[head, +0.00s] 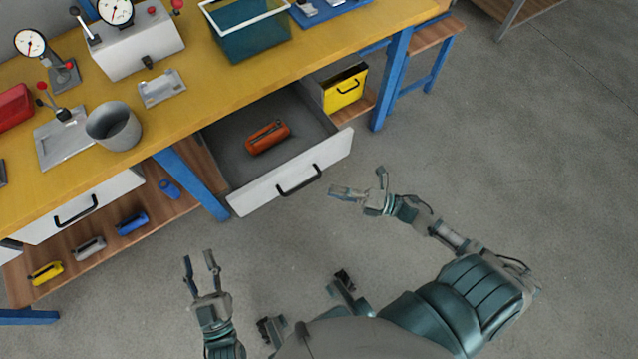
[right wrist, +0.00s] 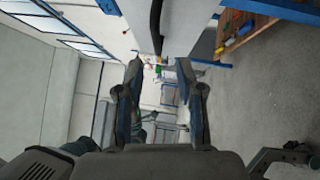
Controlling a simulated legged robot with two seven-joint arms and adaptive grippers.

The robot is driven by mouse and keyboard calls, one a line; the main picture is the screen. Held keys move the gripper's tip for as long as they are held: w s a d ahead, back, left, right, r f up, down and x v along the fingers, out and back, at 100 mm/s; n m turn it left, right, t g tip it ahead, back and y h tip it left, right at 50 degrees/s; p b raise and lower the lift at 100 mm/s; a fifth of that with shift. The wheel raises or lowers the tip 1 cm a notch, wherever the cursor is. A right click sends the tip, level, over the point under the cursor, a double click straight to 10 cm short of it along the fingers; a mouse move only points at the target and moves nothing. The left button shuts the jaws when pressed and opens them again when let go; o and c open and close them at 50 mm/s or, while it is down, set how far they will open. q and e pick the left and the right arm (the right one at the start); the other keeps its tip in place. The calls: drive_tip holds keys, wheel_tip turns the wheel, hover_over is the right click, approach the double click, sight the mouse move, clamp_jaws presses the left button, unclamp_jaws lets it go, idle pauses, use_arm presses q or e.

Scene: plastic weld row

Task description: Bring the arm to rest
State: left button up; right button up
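My right gripper (head: 357,181) is open and empty, to the right of the open drawer (head: 222,137) and clear of its black handle (head: 298,180). In the right wrist view its two fingers stand apart (right wrist: 158,70), with the pale drawer front (right wrist: 142,22) and dark handle beyond them. My left gripper (head: 198,258) is open and empty over the floor, with its fingers pointing up the picture, below the bench. An orange stapler-like tool (head: 267,137) lies inside the drawer.
The yellow bench top (head: 215,92) carries gauges, a grey cup (head: 114,126), a metal plate (head: 162,88) and a teal bin (head: 247,35). A lower shelf (head: 95,248) holds several coloured tools. A yellow bin (head: 344,89) stands right of the drawer. Grey floor (head: 480,160) is clear at right.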

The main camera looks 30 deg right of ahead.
use_arm(q)
drive_tip(key=shift+a, duration=0.1)
use_arm(e)
drive_tip(key=shift+v, duration=1.2)
